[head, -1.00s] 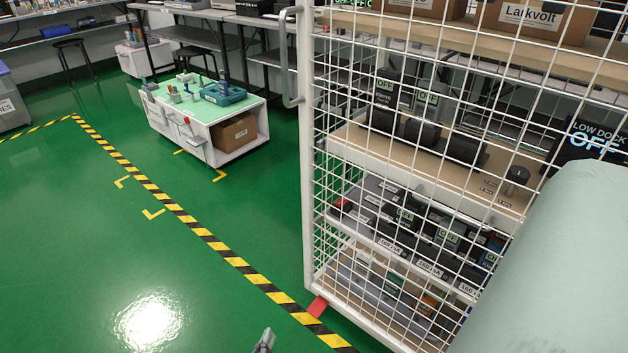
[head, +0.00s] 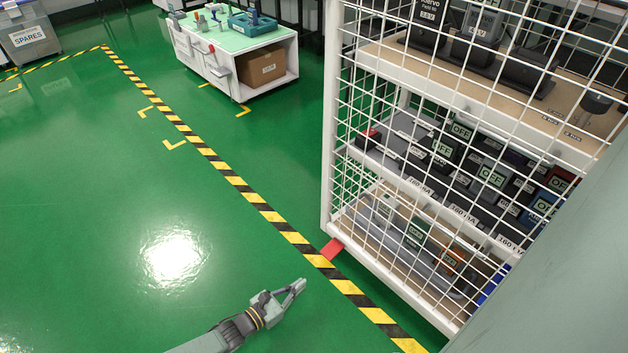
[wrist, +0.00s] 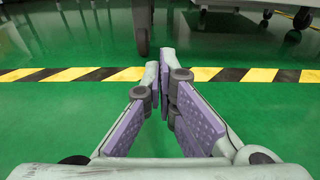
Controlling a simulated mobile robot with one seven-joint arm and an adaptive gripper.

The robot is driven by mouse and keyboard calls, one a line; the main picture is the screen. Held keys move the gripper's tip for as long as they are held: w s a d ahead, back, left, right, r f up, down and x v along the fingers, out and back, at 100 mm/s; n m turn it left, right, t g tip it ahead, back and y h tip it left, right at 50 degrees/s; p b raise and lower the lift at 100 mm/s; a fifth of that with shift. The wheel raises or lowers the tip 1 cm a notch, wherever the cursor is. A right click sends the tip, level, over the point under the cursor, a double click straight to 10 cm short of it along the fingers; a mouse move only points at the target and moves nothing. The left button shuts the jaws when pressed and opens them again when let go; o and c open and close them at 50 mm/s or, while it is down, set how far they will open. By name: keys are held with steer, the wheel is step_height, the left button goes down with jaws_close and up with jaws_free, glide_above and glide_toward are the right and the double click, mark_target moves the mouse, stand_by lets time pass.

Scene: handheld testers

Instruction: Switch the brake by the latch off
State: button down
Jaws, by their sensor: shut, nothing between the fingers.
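A red pedal-like tab (head: 332,249) sticks out at the bottom left corner of the white wire cage (head: 328,150), just over the striped floor line. It looks like a brake tab; whether it is on or off cannot be told. The latch cannot be made out in the current head view. My gripper (head: 299,285) is shut and empty, low over the green floor, in front of the red tab and a little to its left. In the wrist view my gripper (wrist: 163,72) points at the striped line, with a dark caster wheel (wrist: 142,42) beyond.
The cage's shelves hold several handheld testers and chargers with OFF displays. A white bench cart (head: 240,65) with a green top stands behind. The yellow-black line (head: 250,200) runs along the floor. Green floor to the left is clear.

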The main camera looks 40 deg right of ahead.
mark_target(332, 249)
steer(key=d, duration=0.3)
steer(key=d+f+b, duration=0.1)
steer(key=d, duration=0.5)
steer(key=shift+w+d+f+b, duration=0.2)
steer(key=shift+w+d+b, duration=0.1)
steer(key=shift+b, duration=0.1)
steer(key=r, duration=0.2)
steer(key=r+p, duration=0.1)
steer(key=r, duration=0.1)
steer(key=shift+a, duration=0.35)
